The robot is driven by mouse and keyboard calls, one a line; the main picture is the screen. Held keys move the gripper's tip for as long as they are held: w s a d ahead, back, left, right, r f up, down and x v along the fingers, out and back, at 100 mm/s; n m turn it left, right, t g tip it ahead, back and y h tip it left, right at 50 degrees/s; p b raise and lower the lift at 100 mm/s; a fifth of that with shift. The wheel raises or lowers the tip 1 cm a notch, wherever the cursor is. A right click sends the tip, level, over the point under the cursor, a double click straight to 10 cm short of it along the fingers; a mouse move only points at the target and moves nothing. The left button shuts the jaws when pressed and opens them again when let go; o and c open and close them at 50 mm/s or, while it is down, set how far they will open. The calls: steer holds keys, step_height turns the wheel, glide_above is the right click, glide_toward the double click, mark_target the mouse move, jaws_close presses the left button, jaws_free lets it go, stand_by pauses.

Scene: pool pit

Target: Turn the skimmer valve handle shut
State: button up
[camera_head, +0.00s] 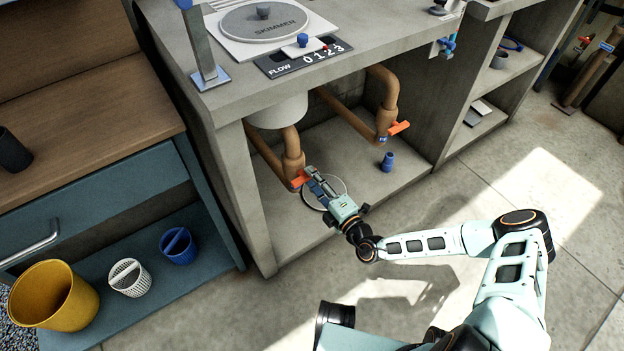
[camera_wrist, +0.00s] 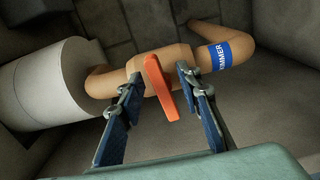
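The skimmer valve has an orange lever handle (camera_wrist: 159,87) on a tan pipe (camera_wrist: 110,82) with a blue label (camera_wrist: 216,54) that partly reads "IMMER". In the wrist view the handle lies at a steep angle across the pipe. My gripper (camera_wrist: 158,82) is open, with one finger on each side of the handle and visible gaps on both sides. In the head view my gripper (camera_head: 309,177) reaches under the counter beside the left orange handle (camera_head: 299,180). The gripper partly hides the valve there; contact cannot be told.
A second orange valve handle (camera_head: 400,127) is on the right pipe. A blue cup-like part (camera_head: 387,162) stands on the cabinet floor. The counter (camera_head: 222,105) overhangs the bay. A white cylinder (camera_wrist: 48,87) is left of the valve. Open floor (camera_head: 470,170) lies to the right.

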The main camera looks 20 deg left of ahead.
mark_target(304, 176)
steer(key=v, duration=1.2)
steer(key=shift+o, duration=0.6)
steer(key=shift+a, duration=0.1)
steer(key=shift+o, duration=2.6)
steer(key=shift+a+n, duration=0.15)
steer(key=shift+n, duration=0.35)
steer(key=o, duration=0.7)
steer(key=n, duration=0.1)
steer(key=a+n, duration=0.1)
steer(key=n, duration=0.3)
steer(key=shift+w+a, duration=0.2)
steer(key=shift+w, duration=0.2)
steer(key=w+a+n+b, duration=0.1)
steer(key=w+a+n, duration=0.1)
steer(key=a+n, duration=0.1)
steer(key=w+a+n+b, duration=0.1)
steer(key=w+a+n, duration=0.2)
steer(key=a+n, duration=0.1)
steer(key=w+a+n+b, duration=0.1)
steer(key=w+a+n, duration=0.2)
steer(key=a+n, duration=0.1)
steer(key=shift+w+a, duration=0.15)
steer(key=shift+r, duration=0.1)
